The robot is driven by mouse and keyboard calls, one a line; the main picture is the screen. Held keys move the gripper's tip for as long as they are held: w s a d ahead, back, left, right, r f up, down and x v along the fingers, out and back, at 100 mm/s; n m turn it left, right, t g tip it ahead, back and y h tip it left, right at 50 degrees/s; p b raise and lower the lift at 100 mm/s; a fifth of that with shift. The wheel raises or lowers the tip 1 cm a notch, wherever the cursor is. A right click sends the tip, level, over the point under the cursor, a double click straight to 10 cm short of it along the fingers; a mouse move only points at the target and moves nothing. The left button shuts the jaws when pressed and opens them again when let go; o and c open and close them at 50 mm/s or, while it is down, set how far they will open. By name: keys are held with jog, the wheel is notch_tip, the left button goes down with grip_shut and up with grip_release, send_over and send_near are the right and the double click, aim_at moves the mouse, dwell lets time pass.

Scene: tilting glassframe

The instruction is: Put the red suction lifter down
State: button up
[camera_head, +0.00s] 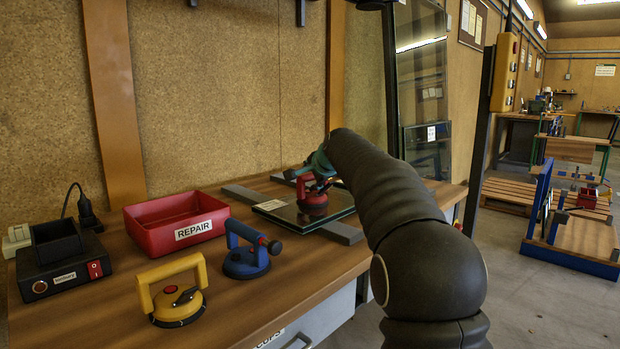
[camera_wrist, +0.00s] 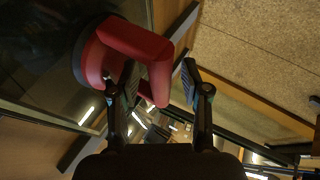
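The red suction lifter (camera_head: 313,201) rests with its pad down on a dark glass pane (camera_head: 338,199) on the workbench. In the wrist view the lifter (camera_wrist: 134,40) shows at the upper left, with its handle bar reaching between my fingers. My gripper (camera_wrist: 161,78) is open around that bar. The left finger overlaps the handle loop, and a gap shows between the bar and the right finger. In the head view my gripper (camera_head: 320,164) is at the lifter's handle, partly hidden by my arm.
A blue lifter (camera_head: 244,258) and a yellow lifter (camera_head: 178,302) stand at the bench's front. A red REPAIR tray (camera_head: 177,221) and a black box with a red switch (camera_head: 64,262) are on the left. Grey bars (camera_head: 344,234) lie under the pane. A tall glass pane (camera_head: 420,75) stands behind.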

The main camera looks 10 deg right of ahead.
jog(key=v, duration=1.2)
jog(key=shift+b, duration=0.3)
jog(key=shift+s, duration=0.1)
jog(key=s+f+n+g, duration=0.2)
jog(key=s+f+n, duration=0.2)
jog(key=s+f, duration=0.5)
jog(key=s+a+f+n+g+h, duration=0.1)
jog(key=s+f+n, duration=0.3)
jog(key=s+f, duration=0.5)
jog(key=s+a+f+n+g, duration=0.1)
jog(key=s+f+n+g, duration=0.2)
jog(key=s+f, duration=0.6)
jog(key=s+n, duration=0.2)
jog(key=s, duration=1.3)
jog(key=shift+s+f+h, duration=0.2)
jog(key=shift+s+h, duration=0.2)
jog(key=shift+w, duration=0.1)
